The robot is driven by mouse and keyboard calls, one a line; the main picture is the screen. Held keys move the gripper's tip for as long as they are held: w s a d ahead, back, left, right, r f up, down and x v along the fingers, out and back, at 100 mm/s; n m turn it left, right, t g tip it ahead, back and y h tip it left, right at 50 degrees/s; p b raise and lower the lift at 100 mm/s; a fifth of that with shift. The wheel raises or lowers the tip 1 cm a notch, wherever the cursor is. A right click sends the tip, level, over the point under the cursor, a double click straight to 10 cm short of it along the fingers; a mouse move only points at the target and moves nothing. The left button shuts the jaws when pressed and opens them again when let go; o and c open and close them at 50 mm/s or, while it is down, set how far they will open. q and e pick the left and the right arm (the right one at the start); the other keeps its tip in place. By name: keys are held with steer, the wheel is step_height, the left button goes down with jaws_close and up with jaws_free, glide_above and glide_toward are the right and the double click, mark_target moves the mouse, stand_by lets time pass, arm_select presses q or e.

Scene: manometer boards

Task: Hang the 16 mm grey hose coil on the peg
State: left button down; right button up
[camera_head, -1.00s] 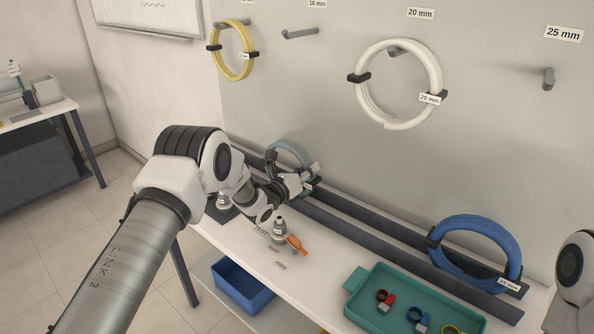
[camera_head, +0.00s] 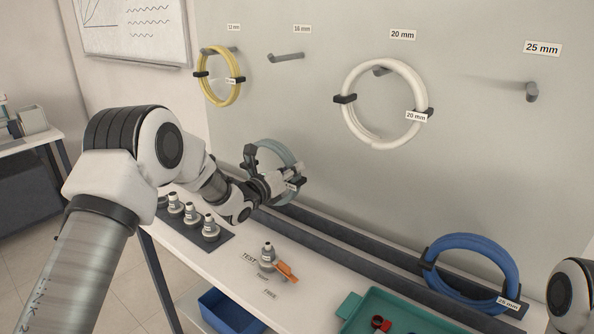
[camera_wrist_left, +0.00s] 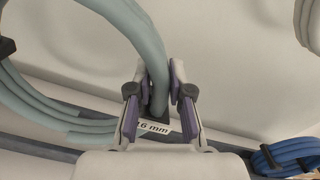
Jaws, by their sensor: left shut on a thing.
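The grey-blue 16 mm hose coil (camera_head: 281,154) is in my left gripper (camera_head: 288,181), in front of the wall above the dark rail. In the left wrist view the fingers (camera_wrist_left: 160,76) are shut on the tube of the coil (camera_wrist_left: 142,27), one finger on each side. A tag ending in "6 mm" (camera_wrist_left: 153,127) shows just below the fingers. The 16 mm peg (camera_head: 286,57) sticks out of the wall, bare, under its 16 mm label (camera_head: 302,29). It is above the coil. My right gripper is out of view.
A yellow coil (camera_head: 204,88) hangs left of the bare peg and a white 20 mm coil (camera_head: 347,118) hangs right. The 25 mm peg (camera_head: 532,92) is bare. A blue coil (camera_head: 468,242) stands in the rails. Gauges and a teal tray (camera_head: 349,306) are on the bench.

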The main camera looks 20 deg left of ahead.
arm_select(q)
steer(key=b+v, duration=0.1)
steer(key=v, duration=1.1)
steer(key=shift+b, duration=0.3)
steer(key=shift+r, duration=0.1)
stand_by(0.3)
